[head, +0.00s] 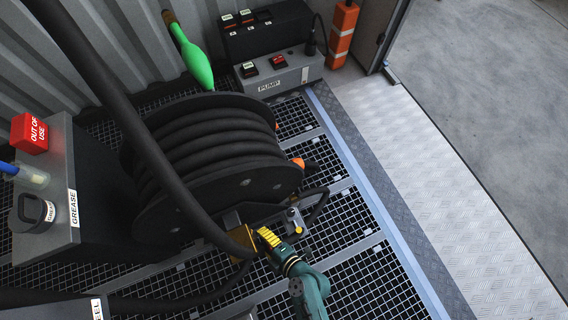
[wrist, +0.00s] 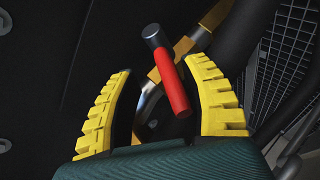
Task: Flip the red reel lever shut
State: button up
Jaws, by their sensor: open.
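The red lever (wrist: 173,85) shows in the wrist view as a red grip with a dark grey round end. It lies tilted between the two yellow fingers of my gripper (wrist: 158,68), nearer the right finger. The fingers are spread, with gaps on both sides of the lever. In the head view my gripper (head: 268,238) is at the lower front of the black hose reel (head: 225,178), beside a brass-coloured bracket (head: 240,232). The lever cannot be made out there.
A small grey fitting (head: 294,222) stands just right of my gripper. A thick black hose (head: 140,135) passes over the reel. The grease box (head: 60,190) stands left and the pump box (head: 285,75) behind. Grating floor (head: 365,285) is open to the right.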

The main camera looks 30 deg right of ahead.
jog(key=v, duration=1.2)
